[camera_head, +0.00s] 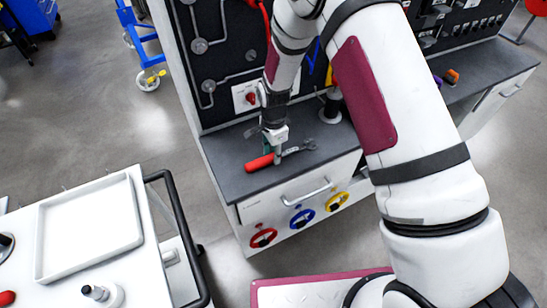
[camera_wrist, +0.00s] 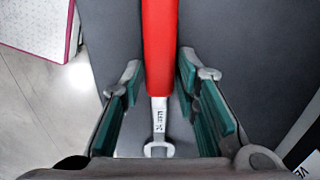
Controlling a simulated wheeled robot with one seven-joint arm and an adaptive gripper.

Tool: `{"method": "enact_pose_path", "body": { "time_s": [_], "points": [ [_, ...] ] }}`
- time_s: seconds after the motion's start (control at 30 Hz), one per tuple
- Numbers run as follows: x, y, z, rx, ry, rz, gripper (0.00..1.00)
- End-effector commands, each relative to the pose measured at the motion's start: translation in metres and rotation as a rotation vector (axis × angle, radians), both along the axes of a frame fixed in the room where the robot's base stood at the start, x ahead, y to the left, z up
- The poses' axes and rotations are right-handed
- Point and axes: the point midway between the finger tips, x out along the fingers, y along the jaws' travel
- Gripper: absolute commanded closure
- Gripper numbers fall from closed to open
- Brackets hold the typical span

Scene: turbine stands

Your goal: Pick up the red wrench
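The red wrench (camera_head: 259,163) lies on the dark top of the turbine stand (camera_head: 225,150), near its front edge. Its red handle points left and its grey metal end points right in the head view. My gripper (camera_head: 273,150) is above the wrench, pointing down. In the wrist view the red handle of the wrench (camera_wrist: 160,45) runs between the two green-padded fingers of my gripper (camera_wrist: 160,82). The fingers are apart, with a gap on each side of the wrench. Whether the fingertips reach down to the stand top is unclear.
The stand's dark back panel (camera_head: 225,60) rises close behind my gripper. Several coloured valve wheels (camera_head: 302,218) are on the stand's front. A white cart with a tray (camera_head: 88,228) is at lower left, with floor between.

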Motion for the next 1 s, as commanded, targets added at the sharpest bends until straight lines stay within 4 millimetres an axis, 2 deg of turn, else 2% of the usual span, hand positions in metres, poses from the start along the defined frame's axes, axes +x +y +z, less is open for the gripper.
{"method": "enact_pose_path", "body": {
  "time_s": [0.03,0.1,0.57,0.77,0.87,1.0],
  "points": [
    [0.000,0.000,0.000,0.000,0.000,0.000,0.90],
    [0.000,0.000,0.000,0.000,0.000,0.000,1.00],
    [0.000,0.000,0.004,0.000,-0.001,0.001,1.00],
    [0.001,0.001,0.022,0.000,-0.003,0.003,1.00],
    [0.002,0.001,0.037,0.001,-0.005,0.000,1.00],
    [-0.029,-0.013,0.039,-0.001,0.003,0.000,1.00]
  ]
}}
